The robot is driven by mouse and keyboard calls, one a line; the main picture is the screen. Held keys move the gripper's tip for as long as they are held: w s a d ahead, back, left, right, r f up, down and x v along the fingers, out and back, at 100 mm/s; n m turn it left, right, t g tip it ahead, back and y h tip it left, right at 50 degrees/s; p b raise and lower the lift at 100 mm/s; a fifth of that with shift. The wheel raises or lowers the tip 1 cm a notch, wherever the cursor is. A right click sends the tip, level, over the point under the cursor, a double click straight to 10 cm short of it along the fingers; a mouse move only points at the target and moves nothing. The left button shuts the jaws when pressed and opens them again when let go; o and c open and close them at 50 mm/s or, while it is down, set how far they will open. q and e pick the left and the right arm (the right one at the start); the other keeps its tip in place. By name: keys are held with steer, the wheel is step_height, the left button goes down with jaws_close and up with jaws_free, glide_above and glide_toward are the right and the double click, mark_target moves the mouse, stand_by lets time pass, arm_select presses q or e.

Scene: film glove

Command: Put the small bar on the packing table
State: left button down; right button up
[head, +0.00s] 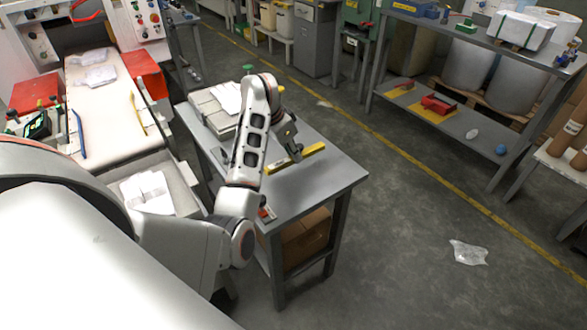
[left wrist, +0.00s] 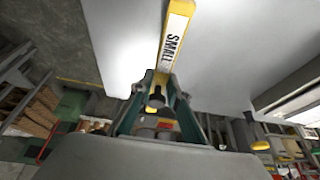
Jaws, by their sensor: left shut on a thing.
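The small bar (head: 308,156) is yellow with a white label reading SMALL, which shows in the left wrist view (left wrist: 177,35). Part of the bar is hidden behind the gripper. My right gripper is not in view.
Grey trays with white film gloves (head: 222,103) stand at the table's far end. A small red object (head: 266,214) is at its near left edge. The right part of the tabletop is clear. A machine bed (head: 103,115) is at left, and a shelf (head: 450,118) at right.

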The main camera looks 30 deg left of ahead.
mark_target(293, 174)
arm_select(q)
steer(key=shift+f+b, duration=0.35)
steer(key=shift+f, duration=2.35)
steer(key=c, duration=1.9)
jaws_free()
